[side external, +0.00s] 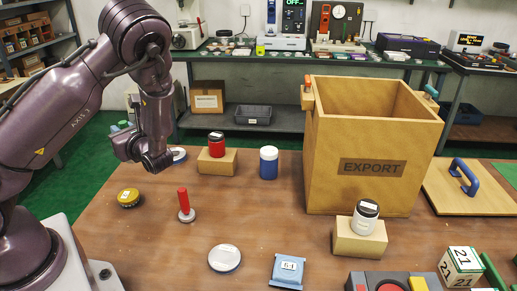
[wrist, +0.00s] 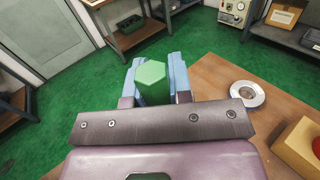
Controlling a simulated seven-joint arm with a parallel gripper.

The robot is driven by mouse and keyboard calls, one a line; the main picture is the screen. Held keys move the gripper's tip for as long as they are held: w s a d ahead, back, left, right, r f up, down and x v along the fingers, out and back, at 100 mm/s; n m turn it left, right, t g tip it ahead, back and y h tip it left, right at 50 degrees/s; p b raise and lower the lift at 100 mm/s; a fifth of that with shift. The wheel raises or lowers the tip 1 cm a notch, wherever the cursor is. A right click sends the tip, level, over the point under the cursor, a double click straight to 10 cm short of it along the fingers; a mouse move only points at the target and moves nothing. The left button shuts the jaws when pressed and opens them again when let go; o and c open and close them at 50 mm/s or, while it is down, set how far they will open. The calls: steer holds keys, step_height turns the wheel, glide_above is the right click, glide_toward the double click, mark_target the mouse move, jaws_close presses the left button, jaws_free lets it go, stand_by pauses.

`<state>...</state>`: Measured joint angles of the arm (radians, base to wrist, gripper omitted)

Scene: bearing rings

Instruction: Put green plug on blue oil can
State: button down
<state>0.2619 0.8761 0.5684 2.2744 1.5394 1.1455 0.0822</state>
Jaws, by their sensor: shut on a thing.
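My gripper (wrist: 152,78) has light blue fingers and is shut on a green hexagonal plug (wrist: 151,80) in the wrist view. In the side view my gripper (side external: 119,127) is at the left, raised at the table's far left edge and pointing away from the work. Only a little green of the plug shows there, between the fingers. The blue oil can (side external: 268,165) stands upright near the table's middle with a white top, well to the right of my gripper. Whether its top has an opening cannot be told.
A red can (side external: 217,145) stands on a wooden block, with a white ring (wrist: 247,94) left of it. A tall EXPORT crate (side external: 372,185) stands right of the blue can. A red peg (side external: 184,203), a yellow tin (side external: 129,197) and a white can (side external: 365,217) stand nearer the front.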

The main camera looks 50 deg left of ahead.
steer(key=w+d+r+m+t+h, duration=0.35)
steer(key=w+d+m+t, duration=0.35)
steer(key=w, duration=0.4)
steer(key=w+d+r+m+t+h, duration=0.3)
steer(key=w+d+r+m+t, duration=0.2)
steer(key=w+d+t, duration=0.55)
glide_above(270, 147)
step_height(270, 147, down, 10)
steer(key=shift+w+f+g, duration=0.15)
steer(key=shift+f+g, duration=0.4)
steer(key=shift+f, duration=1.1)
steer(key=shift+f, duration=0.2)
steer(key=c, duration=1)
jaws_free()
steer(key=shift+c, duration=0.2)
